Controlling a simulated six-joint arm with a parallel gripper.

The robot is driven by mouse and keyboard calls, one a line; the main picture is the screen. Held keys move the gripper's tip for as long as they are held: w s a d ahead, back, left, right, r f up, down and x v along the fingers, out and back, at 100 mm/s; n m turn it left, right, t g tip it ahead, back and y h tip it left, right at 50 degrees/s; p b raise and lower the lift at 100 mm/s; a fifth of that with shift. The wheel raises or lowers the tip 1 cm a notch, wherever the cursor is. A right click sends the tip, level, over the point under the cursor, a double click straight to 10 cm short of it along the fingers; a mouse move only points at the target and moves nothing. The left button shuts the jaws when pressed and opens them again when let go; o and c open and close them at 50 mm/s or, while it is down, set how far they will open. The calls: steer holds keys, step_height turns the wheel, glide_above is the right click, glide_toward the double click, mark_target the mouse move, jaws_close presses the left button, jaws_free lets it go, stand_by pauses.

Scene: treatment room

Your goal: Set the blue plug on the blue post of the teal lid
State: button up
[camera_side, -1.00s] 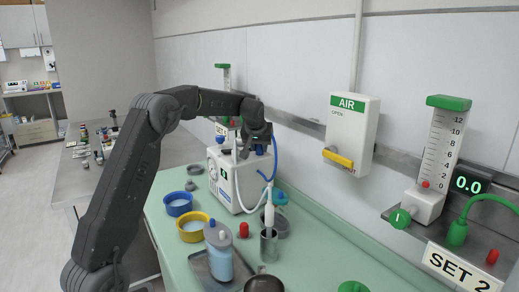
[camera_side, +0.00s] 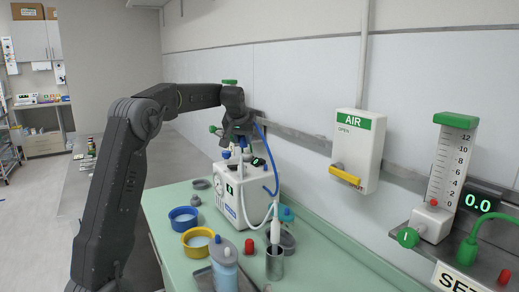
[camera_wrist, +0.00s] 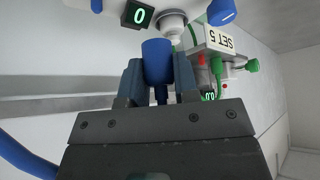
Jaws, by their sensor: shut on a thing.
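My gripper (camera_side: 241,139) is above the white machine in the side view. In the wrist view my gripper (camera_wrist: 159,82) is shut on the blue plug (camera_wrist: 157,60), a short blue cylinder between its two fingers. In the side view the plug is too small to make out between the jaws. A small teal piece (camera_side: 286,216) stands on the bench behind the steel cup; I cannot tell whether it is the teal lid. No blue post on a teal lid can be made out clearly.
The white machine (camera_side: 231,203) stands below my gripper, with a blue hose (camera_side: 274,176) beside it. Blue (camera_side: 183,222) and yellow (camera_side: 198,252) bowls, a bottle (camera_side: 224,277), a red knob (camera_side: 250,247) and a steel cup (camera_side: 275,265) crowd the bench. The AIR box (camera_side: 354,152) is on the wall.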

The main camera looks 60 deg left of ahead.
steer(key=s+a+r, duration=0.2)
steer(key=s, duration=0.1)
steer(key=w+d+f, duration=0.1)
steer(key=d+f, duration=0.2)
steer(key=d, duration=0.5)
steer(key=w+d+f, duration=0.2)
steer(key=d+f, duration=0.1)
steer(key=d, duration=0.5)
steer(key=w+d+f, duration=0.1)
steer(key=d+f, duration=0.2)
steer(key=d, duration=0.5)
steer(key=shift+w+d+f, duration=0.1)
steer(key=shift+w+f, duration=0.1)
steer(key=shift+w, duration=0.15)
steer(key=shift+d+f, duration=0.15)
steer(key=shift+f, duration=1.85)
steer(key=shift+f, duration=1.5)
steer(key=o, duration=1)
